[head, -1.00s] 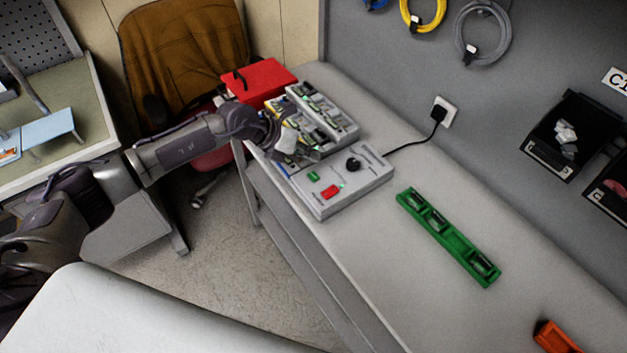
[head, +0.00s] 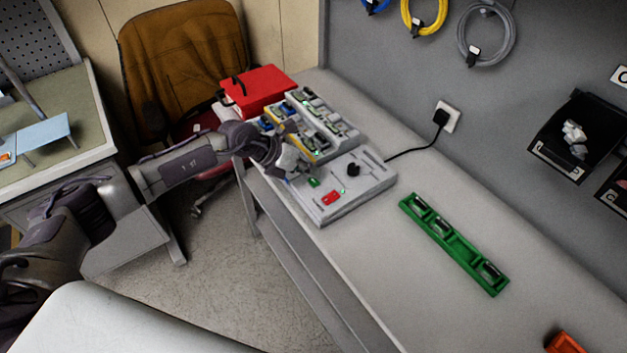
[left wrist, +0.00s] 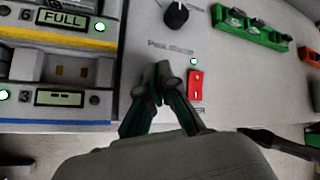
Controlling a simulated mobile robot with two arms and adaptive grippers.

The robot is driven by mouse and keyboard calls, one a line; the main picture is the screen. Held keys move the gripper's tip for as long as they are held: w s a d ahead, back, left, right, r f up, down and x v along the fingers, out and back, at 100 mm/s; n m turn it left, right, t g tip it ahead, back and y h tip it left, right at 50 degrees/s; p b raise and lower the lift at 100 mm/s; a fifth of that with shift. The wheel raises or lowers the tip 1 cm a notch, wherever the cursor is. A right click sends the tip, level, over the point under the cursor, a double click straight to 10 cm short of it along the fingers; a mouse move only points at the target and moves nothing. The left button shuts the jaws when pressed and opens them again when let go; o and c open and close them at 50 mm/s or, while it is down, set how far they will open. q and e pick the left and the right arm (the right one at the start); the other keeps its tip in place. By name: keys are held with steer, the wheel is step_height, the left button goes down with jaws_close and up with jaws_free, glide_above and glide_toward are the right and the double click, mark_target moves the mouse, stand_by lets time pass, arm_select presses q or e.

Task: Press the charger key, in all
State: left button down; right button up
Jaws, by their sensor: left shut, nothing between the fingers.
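The grey charger (head: 345,190) stands on the bench; its flat panel carries a green key (head: 314,182), a red switch (head: 331,198) and a black knob (head: 353,169). My left gripper (head: 300,173) is over the panel's left part, just beside the green key. In the left wrist view its shut, empty fingertips (left wrist: 162,76) are left of the red switch (left wrist: 195,84) and below the knob (left wrist: 176,15). The green key cannot be made out there; the fingers may cover it. Whether the fingertips touch the panel cannot be told. My right gripper is not in view.
Charging bays with lit green lamps and a "FULL" display (left wrist: 64,19) adjoin the panel. A red box (head: 258,92) stands behind them. A green tray (head: 455,245) with several dark items lies to the right. A black cable runs to the wall socket (head: 446,116).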

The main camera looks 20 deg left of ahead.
mark_target(311, 181)
arm_select(q)
steer(key=shift+f, duration=0.15)
stand_by(0.7)
steer(key=shift+f, duration=0.3)
steer(key=shift+f+b, duration=0.4)
steer(key=shift+b, duration=0.15)
stand_by(0.4)
stand_by(0.3)
steer(key=shift+r+p, duration=0.7)
steer(key=shift+r, duration=0.15)
step_height(311, 181, up, 5)
steer(key=p, duration=0.4)
